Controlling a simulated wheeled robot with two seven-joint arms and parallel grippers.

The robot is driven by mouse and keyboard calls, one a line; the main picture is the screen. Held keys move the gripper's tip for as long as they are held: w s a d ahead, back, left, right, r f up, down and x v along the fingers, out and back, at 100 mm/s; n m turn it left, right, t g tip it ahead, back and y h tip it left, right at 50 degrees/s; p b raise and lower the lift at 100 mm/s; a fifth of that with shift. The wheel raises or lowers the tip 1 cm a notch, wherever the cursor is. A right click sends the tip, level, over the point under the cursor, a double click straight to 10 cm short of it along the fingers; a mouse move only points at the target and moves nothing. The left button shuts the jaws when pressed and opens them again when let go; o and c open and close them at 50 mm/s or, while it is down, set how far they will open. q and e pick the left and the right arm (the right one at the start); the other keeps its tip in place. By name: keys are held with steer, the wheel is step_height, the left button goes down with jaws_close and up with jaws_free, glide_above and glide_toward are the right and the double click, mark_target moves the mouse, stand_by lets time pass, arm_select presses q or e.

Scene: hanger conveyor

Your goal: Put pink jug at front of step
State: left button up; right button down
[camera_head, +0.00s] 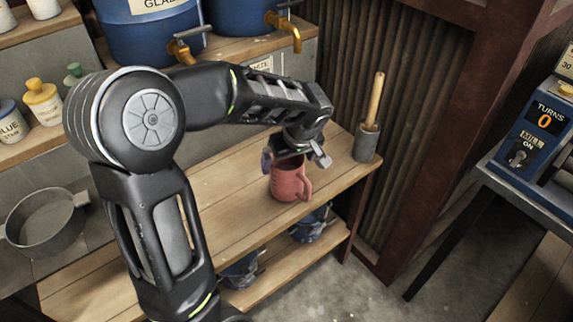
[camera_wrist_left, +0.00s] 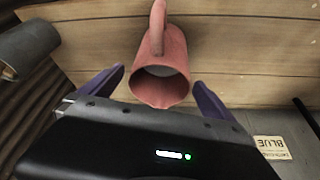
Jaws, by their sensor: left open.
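The pink jug (camera_head: 289,183) stands upright on the wooden step (camera_head: 225,205), near its right end, with its handle toward the step's front edge. In the left wrist view the jug (camera_wrist_left: 163,62) shows its open mouth toward the camera and its handle pointing to the top. My left gripper (camera_head: 292,158) is above and just behind the jug. Its two purple fingers (camera_wrist_left: 155,88) are apart, one on each side of the jug's rim, with a gap visible on both sides. My right gripper is not in view.
A grey cup with a wooden-handled tool (camera_head: 367,143) stands at the step's right end. Blue drums with brass taps (camera_head: 290,32) are behind. A grey pot (camera_head: 45,222) is at left. Blue items (camera_head: 312,225) lie on the lower shelf. A control box (camera_head: 543,120) is at right.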

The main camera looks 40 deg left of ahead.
arm_select(q)
steer(key=v, duration=0.7)
steer(key=shift+r, duration=0.15)
stand_by(0.6)
steer(key=w+d+f+m+t+h, duration=0.35)
steer(key=w+d+m, duration=0.3)
steer(key=d, duration=0.35)
steer(key=s+d+f+m+h+p, duration=0.15)
steer(key=d+f+m+h, duration=0.25)
steer(key=d+f, duration=0.6)
steer(key=s+d+f+g, duration=0.2)
steer(key=s+d+f, duration=0.1)
steer(key=s+f, duration=0.7)
steer(key=s+d+f+g+p, duration=0.1)
steer(key=s+d+f+g, duration=0.2)
steer(key=s+f, duration=0.8)
steer(key=s, duration=0.2)
steer(key=shift+s+n, duration=0.35)
steer(key=shift+d+h, duration=0.1)
steer(key=shift+h, duration=0.15)
